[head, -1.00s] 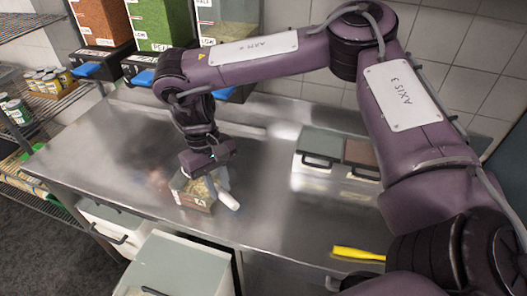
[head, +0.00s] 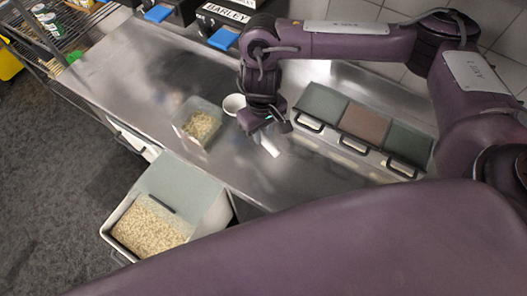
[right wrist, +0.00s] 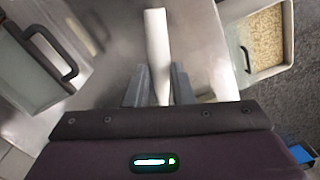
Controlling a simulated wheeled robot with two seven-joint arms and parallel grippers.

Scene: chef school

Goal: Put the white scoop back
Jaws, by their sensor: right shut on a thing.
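My right gripper (head: 266,128) is shut on the white scoop (head: 270,146) and holds it over the steel counter, right of a clear container. The scoop's pale handle sticks out below the fingers in the head view, and a white round bowl (head: 233,104) shows left of the gripper, seemingly its other end. In the right wrist view the scoop (right wrist: 157,45) runs up from between the fingers (right wrist: 160,88); its other end is hidden. The clear container (head: 184,132) holds some grain and stands on the counter. My left gripper is not in view.
An open pull-out bin (head: 114,232) with pale grain and a grey-green lid (head: 180,186) juts out in front of the counter. Lidded boxes with black handles (head: 325,104) stand at the right. Dispensers (head: 225,20) line the back. The counter's left part is clear.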

